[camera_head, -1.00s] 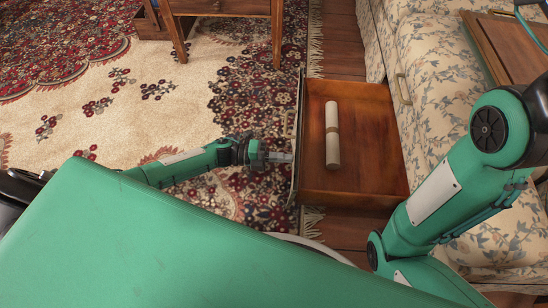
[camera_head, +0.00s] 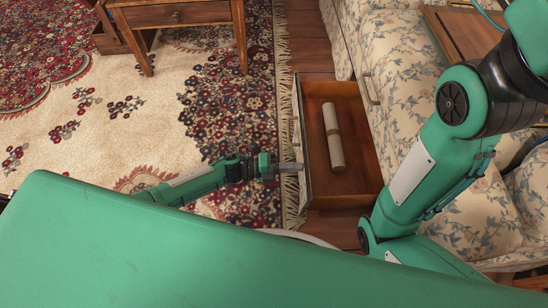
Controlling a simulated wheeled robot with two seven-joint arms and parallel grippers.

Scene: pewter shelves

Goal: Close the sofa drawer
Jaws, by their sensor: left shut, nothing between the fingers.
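The sofa drawer (camera_head: 350,185) is a brown wooden drawer that stands pulled out to the left from the base of the floral sofa (camera_head: 398,50). A pale rolled cylinder with a band (camera_head: 333,136) lies inside it. My left gripper (camera_head: 297,167) is shut and empty, with its fingertips at the outer face of the drawer front (camera_head: 301,150). I cannot tell whether they touch it. My right arm reaches up over the sofa on the right; its gripper is outside the view.
A patterned rug (camera_head: 130,120) with a fringe covers the floor left of the drawer. A wooden side table (camera_head: 180,14) stands at the top. A wooden board (camera_head: 465,32) rests on the sofa at the upper right.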

